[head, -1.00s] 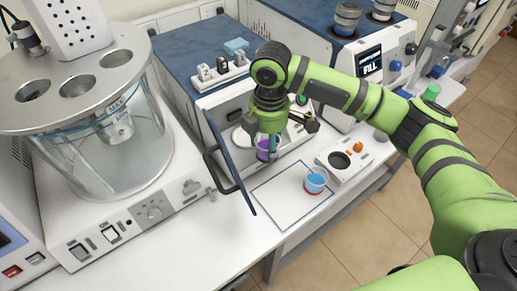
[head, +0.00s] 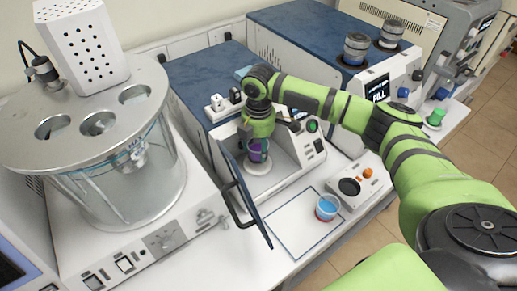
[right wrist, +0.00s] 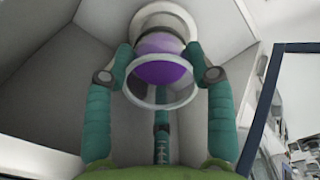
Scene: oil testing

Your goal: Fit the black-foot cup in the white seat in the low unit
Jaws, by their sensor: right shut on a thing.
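The cup with purple liquid (head: 257,155) is upright inside the open low unit (head: 215,140). My right gripper (head: 258,138) is above it with its fingers shut around it. In the right wrist view, the cup (right wrist: 162,75) is between the fingers of my right gripper (right wrist: 160,64). I cannot tell whether foot and seat touch. My left gripper is not in view.
The unit's open door (head: 246,195) stands just left of the cup. A red-footed cup with blue liquid (head: 327,207) stands on the white mat (head: 290,225) in front. A small control box (head: 365,183) is to the right. A large glass tank (head: 115,185) fills the left.

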